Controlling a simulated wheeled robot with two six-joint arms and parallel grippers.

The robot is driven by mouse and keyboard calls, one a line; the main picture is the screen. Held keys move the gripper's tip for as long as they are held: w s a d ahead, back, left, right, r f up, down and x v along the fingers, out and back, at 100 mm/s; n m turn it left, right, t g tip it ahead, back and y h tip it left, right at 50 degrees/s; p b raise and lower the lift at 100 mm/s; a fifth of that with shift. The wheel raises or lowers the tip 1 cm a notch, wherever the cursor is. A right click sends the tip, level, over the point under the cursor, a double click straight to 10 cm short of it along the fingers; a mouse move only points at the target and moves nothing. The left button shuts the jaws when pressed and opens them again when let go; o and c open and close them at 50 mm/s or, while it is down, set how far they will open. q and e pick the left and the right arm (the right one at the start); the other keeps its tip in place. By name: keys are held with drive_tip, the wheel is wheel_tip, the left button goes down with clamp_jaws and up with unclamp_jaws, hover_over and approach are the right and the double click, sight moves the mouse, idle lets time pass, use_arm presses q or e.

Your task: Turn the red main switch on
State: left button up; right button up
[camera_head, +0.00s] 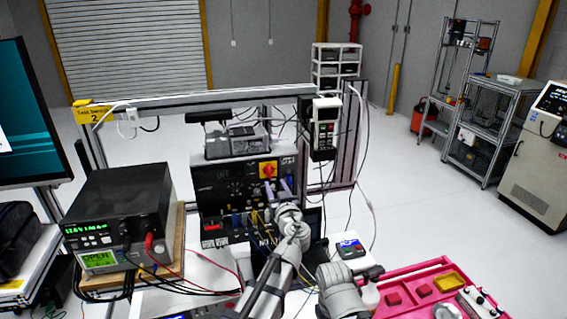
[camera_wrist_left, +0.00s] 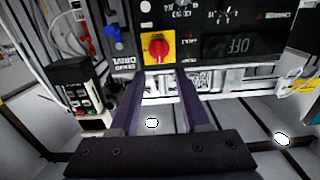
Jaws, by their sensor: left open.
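The red main switch (camera_head: 267,171) is a red knob on a yellow square plate, on the upper right of the black control panel (camera_head: 207,188). It also shows in the left wrist view (camera_wrist_left: 157,46), just beyond the fingertips. My left gripper (camera_head: 279,186) is just in front of the panel, slightly below and right of the switch. In the left wrist view its two dark fingers (camera_wrist_left: 167,74) are apart with nothing between them. The fingers look apart from the knob, though the exact gap is hard to judge. My right gripper does not show.
A display (camera_wrist_left: 240,45) on the panel reads OFF, upside down in the wrist view. A handheld device (camera_head: 323,128) hangs on the frame right of the panel. A power supply (camera_head: 118,212) with cables stands left. A pink tray (camera_head: 400,277) lies lower right. Cables hang below the panel.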

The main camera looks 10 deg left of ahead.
sight(270, 171)
use_arm(q)
drive_tip(key=x, duration=0.8)
drive_tip(key=shift+d, duration=0.1)
drive_tip(key=shift+s, duration=0.1)
clamp_jaws()
idle(0.5)
